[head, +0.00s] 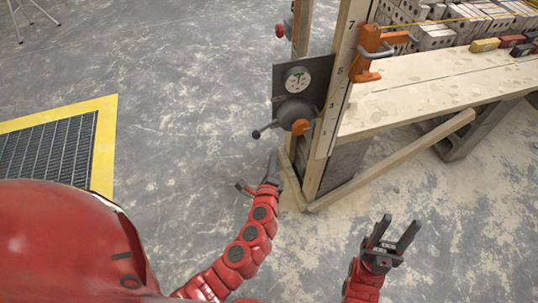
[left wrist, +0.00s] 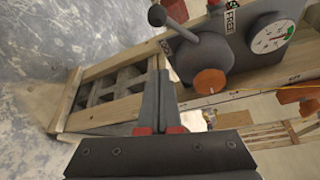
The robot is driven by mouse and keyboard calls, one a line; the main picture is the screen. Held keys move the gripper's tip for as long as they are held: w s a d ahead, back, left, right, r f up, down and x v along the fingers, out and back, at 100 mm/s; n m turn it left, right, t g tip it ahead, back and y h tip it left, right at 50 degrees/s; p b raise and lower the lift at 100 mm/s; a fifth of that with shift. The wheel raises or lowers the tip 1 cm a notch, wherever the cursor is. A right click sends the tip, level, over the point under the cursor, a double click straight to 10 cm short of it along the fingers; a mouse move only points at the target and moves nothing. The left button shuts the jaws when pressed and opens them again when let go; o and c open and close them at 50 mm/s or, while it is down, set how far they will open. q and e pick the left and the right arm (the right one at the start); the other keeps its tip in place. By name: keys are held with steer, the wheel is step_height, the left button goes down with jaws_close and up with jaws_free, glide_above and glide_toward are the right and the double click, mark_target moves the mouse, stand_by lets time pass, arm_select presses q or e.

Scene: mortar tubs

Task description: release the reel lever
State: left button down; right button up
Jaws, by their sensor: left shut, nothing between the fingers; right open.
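The reel lever (head: 264,130) is a dark arm with a ball knob, pointing left from a grey hub on the post's dark panel. In the left wrist view the lever (left wrist: 178,32) runs from its ball at upper left to the hub, which carries an orange cap (left wrist: 210,82). A "FREE" label (left wrist: 232,18) shows beside it. My left gripper (head: 273,152) is shut and empty, just below the lever; in its wrist view the fingers (left wrist: 158,72) stand left of the hub, seemingly apart from the lever. My right gripper (head: 400,224) is open and empty, at lower right.
A dial gauge (head: 297,79) sits above the hub. An orange clamp (head: 368,52) is on the wooden post, beside a plank bench (head: 430,85) with bricks behind. A diagonal brace (head: 395,160) runs below. A yellow-edged floor grate (head: 105,140) lies left; floor between is clear.

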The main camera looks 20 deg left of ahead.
mark_target(266, 128)
arm_select(q)
steer(key=w+a+p, duration=0.2)
steer(key=w+a, duration=0.2)
steer(key=w, duration=0.2)
steer(key=shift+a+r, duration=0.2)
steer(key=shift+a, duration=0.1)
